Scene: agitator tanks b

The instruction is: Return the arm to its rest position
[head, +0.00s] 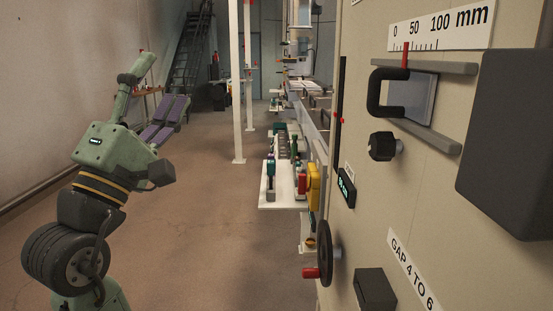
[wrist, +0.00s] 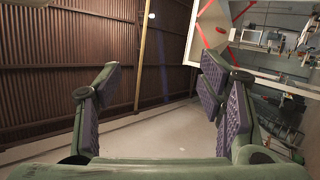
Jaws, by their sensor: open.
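My arm stands at the left of the head view, apart from the cream machine panel on the right. My gripper (head: 167,80) is raised over the open floor, with its fingers spread and pointing up and away. In the wrist view my gripper (wrist: 160,72) shows two green fingers with purple ridged pads, wide apart. Nothing is between them. No object is held or touched by the fingers.
The cream panel (head: 365,210) fills the right, with a handwheel (head: 324,252) and a black clamp-like handle (head: 388,92) sticking out. A white shelf (head: 283,200) with small items juts out beyond it. White posts (head: 235,90) stand mid-floor. The brown floor (head: 205,235) between is clear.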

